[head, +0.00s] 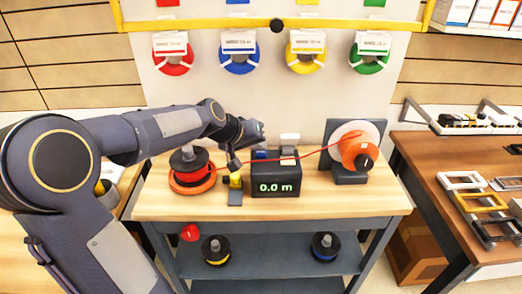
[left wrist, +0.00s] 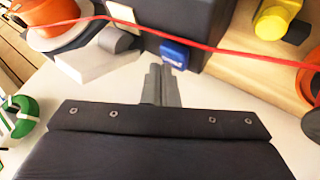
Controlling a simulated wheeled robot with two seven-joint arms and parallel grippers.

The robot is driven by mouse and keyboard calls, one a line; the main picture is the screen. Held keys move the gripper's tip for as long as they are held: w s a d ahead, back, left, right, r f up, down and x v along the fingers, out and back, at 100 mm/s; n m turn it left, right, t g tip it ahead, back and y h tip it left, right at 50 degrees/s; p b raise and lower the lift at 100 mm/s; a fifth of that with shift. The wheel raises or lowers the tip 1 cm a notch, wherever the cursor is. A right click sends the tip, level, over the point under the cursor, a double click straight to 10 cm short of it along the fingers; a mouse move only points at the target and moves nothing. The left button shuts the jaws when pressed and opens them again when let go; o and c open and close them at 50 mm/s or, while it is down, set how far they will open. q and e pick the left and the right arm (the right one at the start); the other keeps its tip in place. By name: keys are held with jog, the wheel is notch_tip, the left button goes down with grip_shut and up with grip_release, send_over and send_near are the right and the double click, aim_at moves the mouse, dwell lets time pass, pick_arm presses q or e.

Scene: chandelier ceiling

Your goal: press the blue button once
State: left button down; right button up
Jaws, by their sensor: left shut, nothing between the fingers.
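The blue button (head: 260,155) is on top of a dark box-shaped meter (head: 276,184) on the wooden counter. The meter's green display reads 0.0 m. In the left wrist view the blue button (left wrist: 174,54) shows just beyond my left gripper's fingertips (left wrist: 166,68). The fingers are together and empty. In the head view my left gripper (head: 259,139) is over the back of the meter, close to the blue button. I cannot tell whether the tips touch it. My right gripper is in neither view.
A red cable (head: 313,153) runs across the meter from a red spool (head: 190,164) to an orange reel (head: 354,148). A light tab (head: 289,152) is beside the blue button. A yellow-and-grey tool (head: 235,182) stands left of the meter. Coloured coils hang behind.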

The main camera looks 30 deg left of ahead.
aim_at(258, 154)
pick_arm(q)
jog(key=shift+r, duration=0.45)
jog(key=shift+r, duration=0.1)
notch_tip(258, 154, up, 5)
jog(key=p, duration=0.4)
dwell(0.7)
